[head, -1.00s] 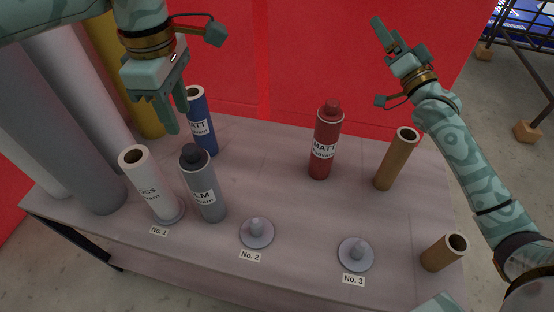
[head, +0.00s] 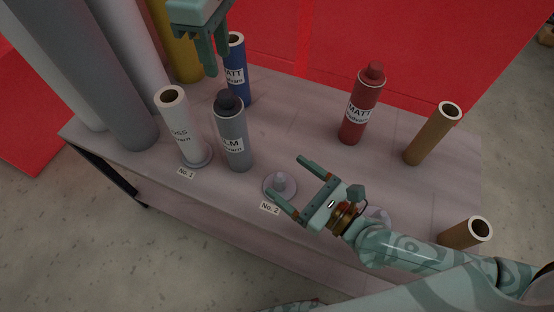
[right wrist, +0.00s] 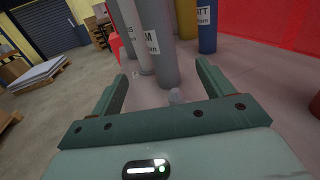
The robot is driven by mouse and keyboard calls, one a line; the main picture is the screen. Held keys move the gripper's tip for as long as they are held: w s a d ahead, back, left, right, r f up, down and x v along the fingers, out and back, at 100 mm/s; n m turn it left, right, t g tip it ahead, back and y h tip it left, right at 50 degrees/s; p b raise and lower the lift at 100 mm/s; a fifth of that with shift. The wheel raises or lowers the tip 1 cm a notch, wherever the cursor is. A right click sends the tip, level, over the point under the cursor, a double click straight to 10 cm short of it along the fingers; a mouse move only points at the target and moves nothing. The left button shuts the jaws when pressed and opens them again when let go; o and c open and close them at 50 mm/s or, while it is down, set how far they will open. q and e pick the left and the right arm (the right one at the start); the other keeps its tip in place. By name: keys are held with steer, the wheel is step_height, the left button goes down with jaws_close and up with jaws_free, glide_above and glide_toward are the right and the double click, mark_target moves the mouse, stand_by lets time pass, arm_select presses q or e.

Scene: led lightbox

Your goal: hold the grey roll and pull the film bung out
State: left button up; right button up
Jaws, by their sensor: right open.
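The grey roll (head: 234,148) stands upright on the table, labelled with letters ending in "LM". Its dark film bung (head: 228,102) sits in its top. In the right wrist view the grey roll (right wrist: 161,62) stands ahead between the fingers, its top out of frame. My right gripper (head: 285,178) is open and empty, over the No. 2 stand, to the right of the grey roll and apart from it. It also shows in the right wrist view (right wrist: 163,78). My left gripper (head: 213,55) hangs above and behind the grey roll, beside the blue roll; its finger gap is unclear.
A white roll (head: 182,130) stands on the No. 1 stand, close left of the grey roll. A blue roll (head: 237,80) stands behind. The No. 2 stand (head: 280,185) is bare. A red bunged roll (head: 358,112) and brown tubes (head: 433,133) stand right. Large cylinders line the left.

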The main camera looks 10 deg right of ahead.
mark_target(244, 143)
steer(key=x, duration=1.6)
steer(key=shift+w+a, duration=0.1)
steer(key=shift+w, duration=0.1)
steer(key=c, duration=1.2)
steer(key=o, duration=0.5)
steer(key=shift+c, duration=0.2)
steer(key=c, duration=0.4)
